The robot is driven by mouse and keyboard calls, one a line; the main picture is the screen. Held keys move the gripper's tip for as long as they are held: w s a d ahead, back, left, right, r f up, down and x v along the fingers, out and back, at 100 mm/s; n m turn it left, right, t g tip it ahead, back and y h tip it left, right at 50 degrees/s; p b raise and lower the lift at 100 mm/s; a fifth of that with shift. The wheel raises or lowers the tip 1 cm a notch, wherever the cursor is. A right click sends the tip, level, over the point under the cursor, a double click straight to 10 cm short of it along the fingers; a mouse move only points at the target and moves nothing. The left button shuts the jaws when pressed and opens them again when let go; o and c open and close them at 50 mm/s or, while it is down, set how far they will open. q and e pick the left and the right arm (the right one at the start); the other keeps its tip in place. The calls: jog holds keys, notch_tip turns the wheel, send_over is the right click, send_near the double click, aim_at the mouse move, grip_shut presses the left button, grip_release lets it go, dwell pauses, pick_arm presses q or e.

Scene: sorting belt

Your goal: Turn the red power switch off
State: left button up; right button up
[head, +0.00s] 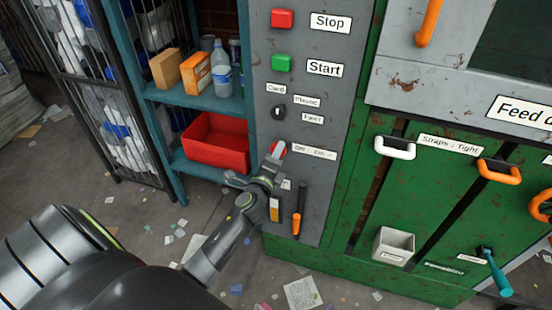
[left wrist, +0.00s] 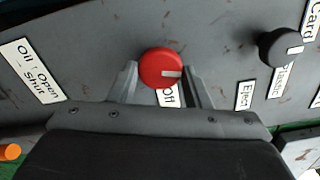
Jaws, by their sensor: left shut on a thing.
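The red power switch (head: 278,148) is a round knob on the grey control panel (head: 333,75), left of the "Off - On" label (head: 314,152). In the left wrist view the knob (left wrist: 160,64) sits between my two fingers, and its white mark points to the right of the picture. Part of an "Off" label shows just below it. My left gripper (head: 272,161) reaches up to the panel and is shut on the knob; its fingers (left wrist: 161,78) flank it on both sides. My right gripper is not in view.
Above are a red Stop button (head: 283,19), a green Start button (head: 282,63) and a black selector knob (head: 279,112), which also shows in the left wrist view (left wrist: 281,47). An orange-handled lever (head: 298,218) is below. Left is a shelf with a red bin (head: 216,143).

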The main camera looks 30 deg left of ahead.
pick_arm(q)
jog(key=n+b, duration=0.1)
jog(key=n, duration=0.2)
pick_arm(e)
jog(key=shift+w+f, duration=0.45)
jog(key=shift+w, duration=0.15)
pick_arm(q)
jog(key=shift+n, duration=0.3)
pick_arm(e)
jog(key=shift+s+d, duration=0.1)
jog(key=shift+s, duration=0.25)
pick_arm(q)
jog(key=o, duration=1)
jog(key=shift+s, duration=0.1)
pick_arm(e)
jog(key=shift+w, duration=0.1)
